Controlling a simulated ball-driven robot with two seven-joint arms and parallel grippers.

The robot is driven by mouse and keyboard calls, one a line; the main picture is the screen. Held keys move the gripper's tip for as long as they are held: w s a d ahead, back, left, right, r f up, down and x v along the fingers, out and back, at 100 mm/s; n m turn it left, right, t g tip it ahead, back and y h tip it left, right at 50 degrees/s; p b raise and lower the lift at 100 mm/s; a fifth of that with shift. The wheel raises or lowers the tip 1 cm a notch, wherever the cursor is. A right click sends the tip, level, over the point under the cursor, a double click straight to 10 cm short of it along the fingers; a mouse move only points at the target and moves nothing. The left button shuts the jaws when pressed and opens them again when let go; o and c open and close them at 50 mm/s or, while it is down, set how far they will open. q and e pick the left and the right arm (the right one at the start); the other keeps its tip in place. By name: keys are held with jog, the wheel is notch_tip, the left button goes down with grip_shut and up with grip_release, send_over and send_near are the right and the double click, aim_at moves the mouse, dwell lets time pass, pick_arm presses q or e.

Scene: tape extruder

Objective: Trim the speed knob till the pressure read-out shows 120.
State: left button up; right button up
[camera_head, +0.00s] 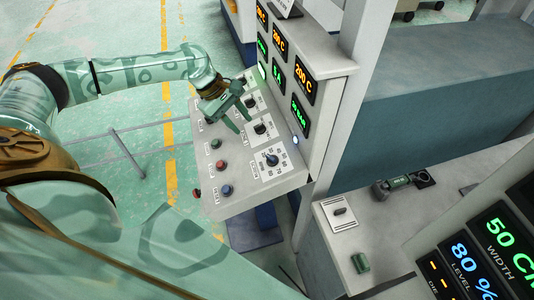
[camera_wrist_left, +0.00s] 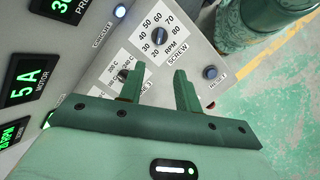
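The speed knob (camera_head: 271,160) is a dark blue dial on a white scale at the lower end of the sloped panel (camera_head: 235,205). The left wrist view shows this knob (camera_wrist_left: 158,36) on a scale marked "RPM SCREW", pointing near its low end. The green pressure read-out (camera_head: 299,117) shows what looks like 30 BAR; in the wrist view this read-out (camera_wrist_left: 62,8) is cut off. My left gripper (camera_head: 240,121) is open and empty above the panel's middle dials, apart from the speed knob. Its two fingers (camera_wrist_left: 158,76) are spread in the wrist view. My right gripper is not in view.
Other dials, such as a black knob (camera_head: 260,128), sit up-panel from the speed knob. A red button (camera_head: 220,164) and a blue button (camera_head: 227,190) lie beside it. The upright display face (camera_head: 325,62) borders the panel. A grey bench (camera_head: 385,225) stands to the right.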

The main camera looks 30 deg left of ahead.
aim_at(270, 157)
pick_arm(q)
jog(key=b+x, duration=0.1)
jog(key=x, duration=1.5)
jog(key=shift+d+b, duration=0.1)
jog(key=shift+b, duration=0.2)
grip_shut()
